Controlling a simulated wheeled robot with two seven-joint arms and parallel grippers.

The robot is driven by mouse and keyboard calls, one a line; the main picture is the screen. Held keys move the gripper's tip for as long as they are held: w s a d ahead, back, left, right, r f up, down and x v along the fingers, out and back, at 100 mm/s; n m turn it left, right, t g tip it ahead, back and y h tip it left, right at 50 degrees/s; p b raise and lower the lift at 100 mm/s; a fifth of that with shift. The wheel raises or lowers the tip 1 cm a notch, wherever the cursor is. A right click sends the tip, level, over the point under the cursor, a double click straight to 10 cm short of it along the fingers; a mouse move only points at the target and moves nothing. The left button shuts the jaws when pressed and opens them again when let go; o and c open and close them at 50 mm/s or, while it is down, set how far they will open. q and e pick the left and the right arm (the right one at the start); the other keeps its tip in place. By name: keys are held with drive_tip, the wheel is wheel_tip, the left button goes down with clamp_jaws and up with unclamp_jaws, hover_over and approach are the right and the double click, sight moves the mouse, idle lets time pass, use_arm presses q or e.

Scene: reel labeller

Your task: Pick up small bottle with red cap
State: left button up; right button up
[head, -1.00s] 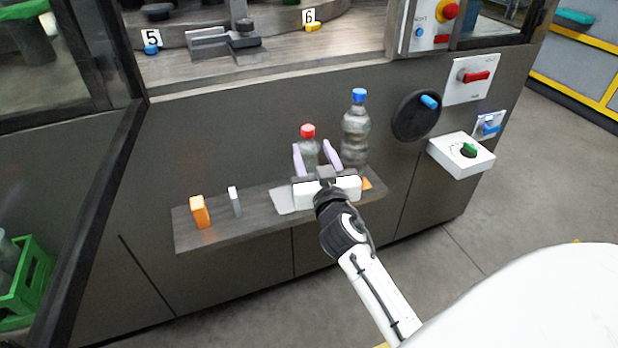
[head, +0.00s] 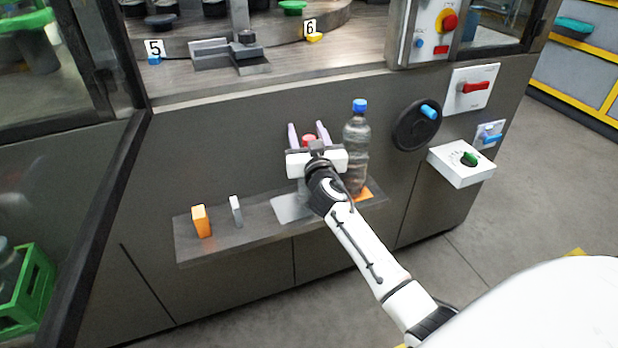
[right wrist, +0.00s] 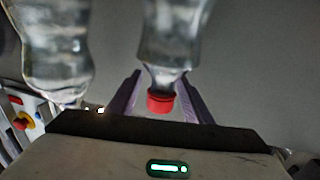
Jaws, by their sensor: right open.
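The small bottle with the red cap (head: 308,139) stands on the grey shelf, mostly hidden behind my right gripper in the head view. In the right wrist view its red cap (right wrist: 160,101) and clear neck lie between the two fingers, with the clear body above them in the picture. My right gripper (head: 308,130) is open, its lilac fingers on either side of the cap. In the right wrist view, gaps show between the cap and both fingers (right wrist: 160,95). My left gripper is not in view.
A taller clear bottle with a blue cap (head: 357,150) stands close on the right. The shelf (head: 255,225) also bears an orange block (head: 201,221) and a thin grey block (head: 236,210) on the left. A black round dial (head: 415,124) and a white knob box (head: 461,165) project from the panel.

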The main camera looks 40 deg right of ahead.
clamp_jaws()
drive_tip(key=shift+f, duration=0.1)
idle(1.2)
